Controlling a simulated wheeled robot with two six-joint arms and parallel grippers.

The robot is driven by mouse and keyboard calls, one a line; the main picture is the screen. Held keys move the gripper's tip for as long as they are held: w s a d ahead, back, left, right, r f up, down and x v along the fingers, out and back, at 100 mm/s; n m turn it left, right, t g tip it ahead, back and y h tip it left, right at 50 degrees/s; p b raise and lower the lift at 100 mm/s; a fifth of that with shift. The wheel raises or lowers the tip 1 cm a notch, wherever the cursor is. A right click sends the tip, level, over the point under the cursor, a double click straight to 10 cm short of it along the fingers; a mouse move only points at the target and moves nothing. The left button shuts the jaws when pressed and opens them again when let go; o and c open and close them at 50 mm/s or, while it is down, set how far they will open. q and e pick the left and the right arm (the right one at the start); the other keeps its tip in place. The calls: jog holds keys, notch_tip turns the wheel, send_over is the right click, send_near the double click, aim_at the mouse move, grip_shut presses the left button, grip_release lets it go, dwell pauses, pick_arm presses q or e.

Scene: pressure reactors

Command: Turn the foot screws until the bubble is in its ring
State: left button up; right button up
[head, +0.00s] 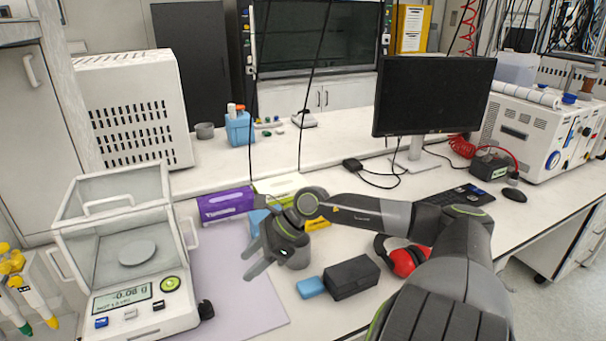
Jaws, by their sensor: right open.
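The balance (125,255) with a clear draft shield stands at the lower left. Its display (122,297) reads about -0.08 g with a line that looks like "NOT LEVEL". A round green-rimmed bubble level (170,284) sits at the front right of its case; the bubble's place in the ring is too small to tell. A black foot screw (206,310) shows at the front right corner. Other feet are hidden. My right gripper (252,259) is open and empty, above the bench right of the balance and apart from the foot screw. My left gripper is not in view.
A lilac mat (235,300) lies by the balance, mostly clear. A purple box (226,205), black case (350,277), blue block (311,287) and red ear defenders (404,262) lie nearby. Pipettes (25,290) stand left. A monitor (434,96) stands behind.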

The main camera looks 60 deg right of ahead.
jog(key=w+a+r+m+t, duration=0.1)
jog(key=a+r+m+t, duration=0.35)
jog(key=m+t, duration=0.9)
jog(key=s+f+m+g+h, duration=0.3)
jog(key=s+f+m+h, duration=0.1)
jog(key=m, duration=0.5)
jog(key=s+d+f+m+g+h, duration=0.1)
jog(key=s+f+m+g+h, duration=0.3)
jog(key=m, duration=0.6)
jog(key=s+f+m+g+h, duration=0.3)
jog(key=s+f+m, duration=0.3)
jog(key=m, duration=0.3)
jog(key=shift+d+f+g+h, duration=0.4)
jog(key=shift+f+g, duration=0.15)
jog(key=shift+f, duration=0.05)
jog(key=s+a+f+m+g+y, duration=0.3)
jog(key=s+a+f+m+g, duration=0.1)
jog(key=s+a+f, duration=0.25)
notch_tip(320, 180, down, 8)
jog(key=g, duration=0.1)
jog(key=shift+w+d+p, duration=0.3)
jog(key=shift+d+p, duration=0.1)
